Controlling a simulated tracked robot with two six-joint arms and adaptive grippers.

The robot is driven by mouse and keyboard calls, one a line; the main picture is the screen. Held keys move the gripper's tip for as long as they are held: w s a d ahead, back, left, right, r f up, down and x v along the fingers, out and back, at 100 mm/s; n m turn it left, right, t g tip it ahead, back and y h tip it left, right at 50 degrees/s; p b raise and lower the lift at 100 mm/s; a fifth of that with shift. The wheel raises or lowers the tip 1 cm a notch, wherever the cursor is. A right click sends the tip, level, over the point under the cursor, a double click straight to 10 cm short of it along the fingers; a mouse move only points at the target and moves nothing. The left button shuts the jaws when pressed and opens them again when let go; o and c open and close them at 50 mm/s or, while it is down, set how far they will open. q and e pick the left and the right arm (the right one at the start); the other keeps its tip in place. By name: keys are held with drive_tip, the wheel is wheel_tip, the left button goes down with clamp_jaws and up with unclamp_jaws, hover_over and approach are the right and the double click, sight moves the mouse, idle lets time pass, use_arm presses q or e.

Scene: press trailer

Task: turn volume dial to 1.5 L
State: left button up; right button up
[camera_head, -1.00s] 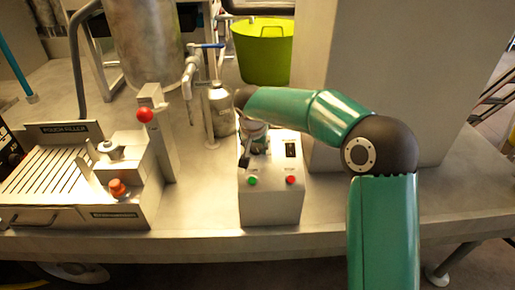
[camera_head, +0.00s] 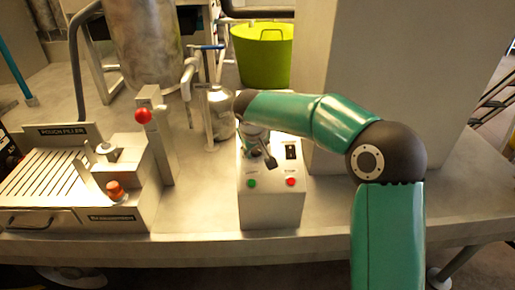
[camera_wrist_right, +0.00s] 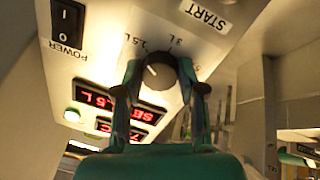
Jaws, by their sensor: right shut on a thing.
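The volume dial (camera_wrist_right: 160,65) is a dark round knob with a white pointer mark, seen in the right wrist view on the face of a control box. Printed litre marks, one reading 3 L, curve around it. The mark lies on the side of the "L" label at its upper left; its exact setting is unclear. My right gripper (camera_wrist_right: 167,80) is shut on the dial, one finger on each side. In the head view my right gripper (camera_head: 261,148) is over the control box (camera_head: 270,205), which hides the dial. My left gripper is not in view.
The box has a green button (camera_head: 251,183), a red button (camera_head: 291,182) and a power switch (camera_wrist_right: 68,22). Red displays (camera_wrist_right: 110,105) glow beside the dial. A metal bottle (camera_head: 219,110) stands behind the box. A machine with a red-knobbed lever (camera_head: 143,116) stands at left.

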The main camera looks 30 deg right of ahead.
drive_tip(key=shift+s+f, duration=0.2)
drive_tip(key=shift+f, duration=0.1)
drive_tip(key=o, duration=1.1)
drive_tip(key=shift+r, duration=0.1)
drive_tip(key=shift+o, duration=0.2)
drive_tip(key=shift+w+r, duration=0.1)
drive_tip(key=shift+a+r, duration=0.2)
drive_tip(key=shift+r, duration=0.2)
drive_tip(key=v, duration=1.1)
drive_tip(key=shift+f, duration=0.1)
